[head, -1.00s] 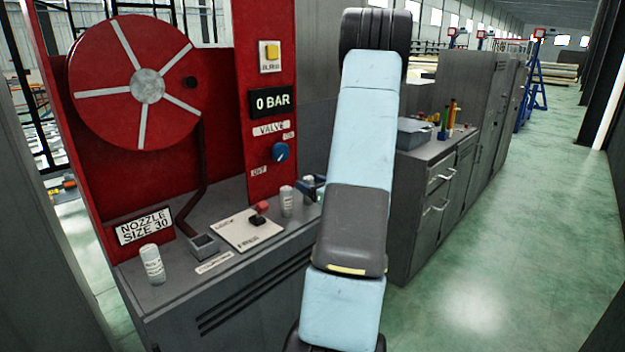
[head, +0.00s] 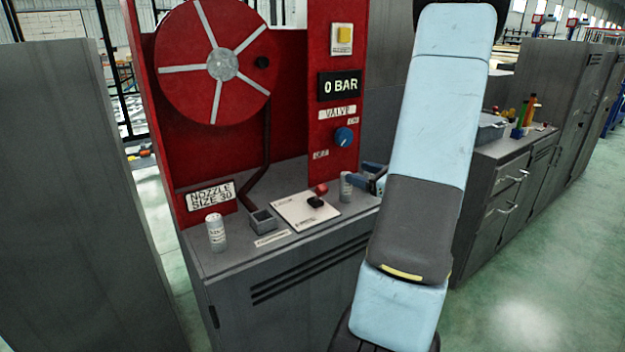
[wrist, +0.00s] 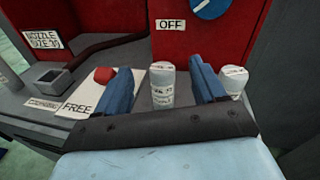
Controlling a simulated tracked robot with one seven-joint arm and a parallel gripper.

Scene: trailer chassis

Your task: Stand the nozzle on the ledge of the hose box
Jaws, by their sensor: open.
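The hose box has a grey ledge (head: 235,262) under a red back panel with a red reel. A sign reads NOZZLE SIZE 30. White labelled cylinders, which look like nozzles, stand upright on the ledge: a left one (head: 215,232) and a middle one (head: 346,187). The wrist view shows one cylinder (wrist: 162,87) in the gap between my fingers and another (wrist: 235,80) right of the right finger. Their small print is unreadable. My gripper (head: 374,180) has blue fingers, apart and empty, low over the ledge's right part; the wrist view (wrist: 163,92) shows both. Contact cannot be told.
A small square grey holder (head: 262,222) stands on the ledge beside a white plate (head: 300,212) with a red knob (head: 321,189). The display (head: 340,85) reads 0 BAR, above a blue valve knob (head: 344,137). A grey cabinet (head: 75,180) stands left; a workbench (head: 500,150) stands right.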

